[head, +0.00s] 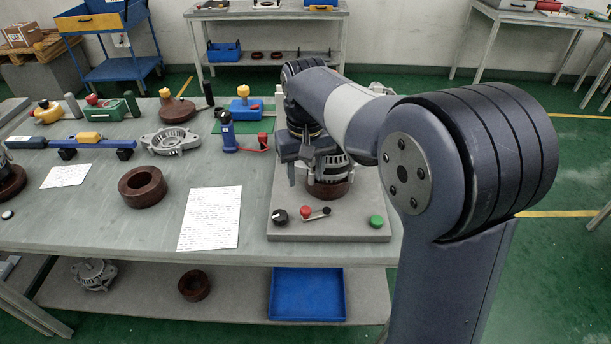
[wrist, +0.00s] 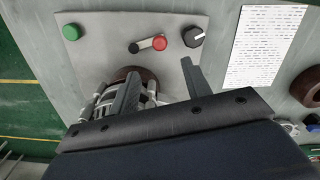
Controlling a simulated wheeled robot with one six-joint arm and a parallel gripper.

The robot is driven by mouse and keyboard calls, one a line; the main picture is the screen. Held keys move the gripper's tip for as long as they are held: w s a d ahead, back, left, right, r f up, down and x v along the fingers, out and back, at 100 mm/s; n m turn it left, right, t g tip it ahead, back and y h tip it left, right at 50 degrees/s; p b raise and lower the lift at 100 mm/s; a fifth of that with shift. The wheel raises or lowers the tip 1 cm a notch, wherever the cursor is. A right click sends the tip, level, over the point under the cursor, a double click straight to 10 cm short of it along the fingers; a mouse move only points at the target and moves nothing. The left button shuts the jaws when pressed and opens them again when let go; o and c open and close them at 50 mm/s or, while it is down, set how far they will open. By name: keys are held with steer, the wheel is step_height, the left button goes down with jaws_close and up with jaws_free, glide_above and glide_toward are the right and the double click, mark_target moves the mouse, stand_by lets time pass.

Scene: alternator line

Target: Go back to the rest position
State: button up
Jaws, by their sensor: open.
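My gripper (head: 311,172) is over the grey control plate (head: 330,230) at the right end of the workbench. Its two fingers also show in the wrist view (wrist: 160,88), spread apart with nothing held between them. Just below and beside the fingers is a silver alternator housing (head: 332,168) with a brown-red ring (head: 330,190) at its base. The ring also shows in the wrist view (wrist: 143,75), partly hidden by a finger. I cannot tell whether a finger touches the housing. My arm hides part of the area behind the gripper.
A black knob (head: 280,216), a red-knobbed lever (head: 306,212) and a green button (head: 376,221) sit on the plate's front. To the left lie a paper sheet (head: 210,220), a brown ring (head: 142,188) and a blue bottle-shaped tool (head: 228,135). A blue tray (head: 307,293) is on the lower shelf.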

mark_target(306, 209)
step_height(306, 209, down, 11)
steer(key=shift+f, duration=0.1)
steer(key=shift+s+n, duration=0.2)
steer(key=shift+n, duration=0.2)
stand_by(0.4)
